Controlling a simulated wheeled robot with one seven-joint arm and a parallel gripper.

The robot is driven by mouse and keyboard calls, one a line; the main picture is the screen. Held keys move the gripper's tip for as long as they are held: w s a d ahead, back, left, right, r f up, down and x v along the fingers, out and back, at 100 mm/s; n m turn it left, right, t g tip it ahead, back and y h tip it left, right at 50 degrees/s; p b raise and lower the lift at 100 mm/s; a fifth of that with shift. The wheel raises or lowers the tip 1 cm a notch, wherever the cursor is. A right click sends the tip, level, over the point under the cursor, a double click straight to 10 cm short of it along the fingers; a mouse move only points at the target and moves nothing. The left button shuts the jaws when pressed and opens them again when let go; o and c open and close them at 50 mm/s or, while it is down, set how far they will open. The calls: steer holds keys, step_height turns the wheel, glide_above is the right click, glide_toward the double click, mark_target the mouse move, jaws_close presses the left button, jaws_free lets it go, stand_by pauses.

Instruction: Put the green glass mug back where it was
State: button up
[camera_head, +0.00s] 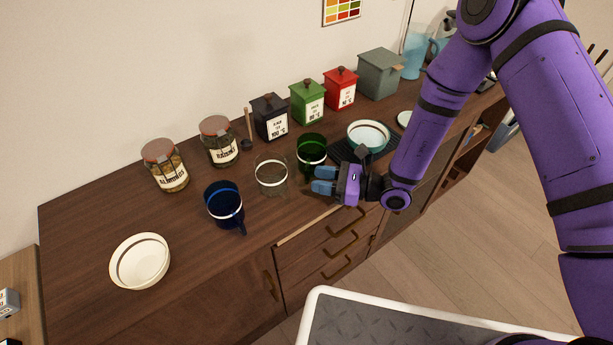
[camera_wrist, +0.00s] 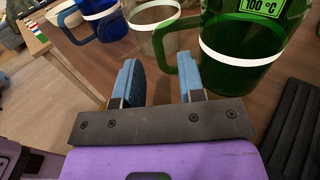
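The green glass mug (camera_head: 312,146) stands upright on the wooden sideboard, with a white band around it. In the wrist view the mug (camera_wrist: 238,62) fills the upper right, and its handle points left. My gripper (camera_head: 323,180) is in front of the mug, low near the sideboard's front edge. Its two blue fingers are spread apart, with nothing clamped between them in the wrist view (camera_wrist: 160,80). The handle lies just ahead of the fingers, overlapping the right one; I cannot tell whether they touch.
A clear glass mug (camera_head: 271,177) and a blue mug (camera_head: 225,204) stand left of the green one. A teal bowl (camera_head: 369,135) on a dark mat (camera_head: 342,151) is to the right. Jars and canisters (camera_head: 307,104) line the back. A cream bowl (camera_head: 140,262) sits at the left.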

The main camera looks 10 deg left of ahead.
steer(key=d, duration=0.7)
steer(key=shift+w+d, duration=0.1)
steer(key=shift+d, duration=0.05)
steer(key=shift+r, duration=0.1)
steer(key=s+d+r+n+g+h, duration=0.1)
steer(key=d+r+n+g+h, duration=0.2)
steer(key=r, duration=0.4)
steer(key=s+d+r+n+g+h, duration=0.1)
steer(key=s+d+r+n, duration=0.15)
steer(key=r+n, duration=0.4)
steer(key=s+d+r+n+g+h, duration=0.1)
steer(key=d+r+n+h, duration=0.15)
steer(key=r, duration=0.65)
steer(key=s+d+r+n+t+h, duration=0.2)
steer(key=s+d+r+t+h, duration=0.3)
steer(key=d+r, duration=0.3)
steer(key=s+d+r+n+t+h, duration=0.3)
steer(key=s+d+r+t+h, duration=0.3)
steer(key=d, duration=0.9)
step_height(320, 180, up, 4)
steer(key=shift+s+d+f+n, duration=0.2)
steer(key=shift+s+d+n, duration=0.15)
steer(key=shift+s, duration=0.85)
